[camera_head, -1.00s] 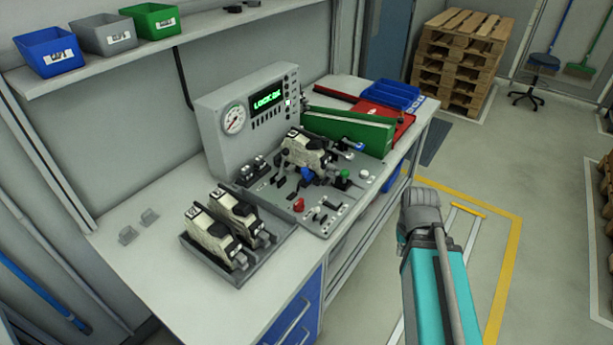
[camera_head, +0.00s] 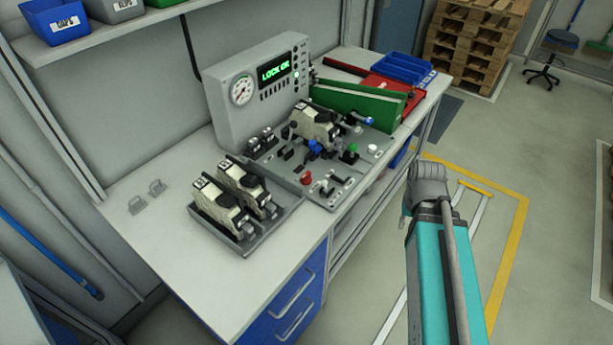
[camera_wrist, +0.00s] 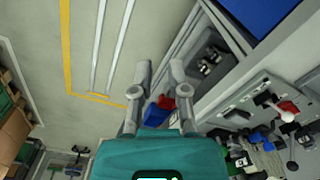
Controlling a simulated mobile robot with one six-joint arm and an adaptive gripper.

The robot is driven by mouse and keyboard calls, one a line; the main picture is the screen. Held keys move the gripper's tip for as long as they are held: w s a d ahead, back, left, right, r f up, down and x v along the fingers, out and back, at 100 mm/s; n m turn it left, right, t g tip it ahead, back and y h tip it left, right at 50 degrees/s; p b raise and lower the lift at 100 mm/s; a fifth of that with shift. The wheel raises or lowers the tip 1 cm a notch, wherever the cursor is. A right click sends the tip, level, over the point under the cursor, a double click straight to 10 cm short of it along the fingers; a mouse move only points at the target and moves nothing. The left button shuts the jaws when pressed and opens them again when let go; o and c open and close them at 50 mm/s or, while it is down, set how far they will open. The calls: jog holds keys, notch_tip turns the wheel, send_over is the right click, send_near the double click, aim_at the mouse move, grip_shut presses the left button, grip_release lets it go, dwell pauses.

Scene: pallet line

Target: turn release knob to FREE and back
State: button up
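The grey fixture plate (camera_head: 327,191) on the workbench carries several controls. They include a red knob (camera_head: 307,178), a green-topped knob (camera_head: 352,148), a white round knob (camera_head: 372,149), small white-tipped levers and a blue-tipped handle (camera_head: 368,121). I cannot read which one is the release knob or its FREE mark. A beige and black unit (camera_head: 317,125) sits on the plate with a blue part below it. Plate and knobs show at the right there.
A grey tray (camera_head: 238,252) with two similar units stands at the front left. A green bin (camera_head: 355,105), a red tray (camera_head: 392,90) and blue bins (camera_head: 402,68) lie behind the plate. Pallets (camera_head: 473,45) stand at the back.

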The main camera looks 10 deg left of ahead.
jog(key=o, duration=0.9)
jog(key=w+a+n, duration=0.1)
jog(key=w, duration=0.1)
jog(key=w+a+r+p, duration=0.1)
jog(key=w+a, duration=0.1)
jog(key=w+a+n, duration=0.1)
jog(key=w+a, duration=0.1)
jog(key=shift+w+r+n+p, duration=0.2)
jog(key=shift+r+n+p, duration=0.1)
jog(key=shift+r, duration=0.05)
jog(key=shift+c, duration=0.2)
jog(key=shift+o, duration=0.2)
jog(key=w+a+r+n+p, duration=0.1)
jog(key=w+a+n, duration=0.1)
jog(key=w+a, duration=0.2)
jog(key=shift+w+a, duration=0.3)
jog(key=shift+a, duration=0.45)
notch_tip(320, 180, up, 4)
jog(key=n+p, duration=0.4)
jog(key=n, duration=0.4)
send_over(306, 174)
jog(key=shift+f, duration=0.2)
jog(key=shift+f+b, duration=0.15)
jog(key=shift+b, duration=0.15)
notch_tip(306, 174, down, 14)
jog(key=b, duration=1.3)
jog(key=shift+r+b, duration=0.25)
jog(key=shift+b, duration=0.05)
jog(key=shift+c, duration=0.2)
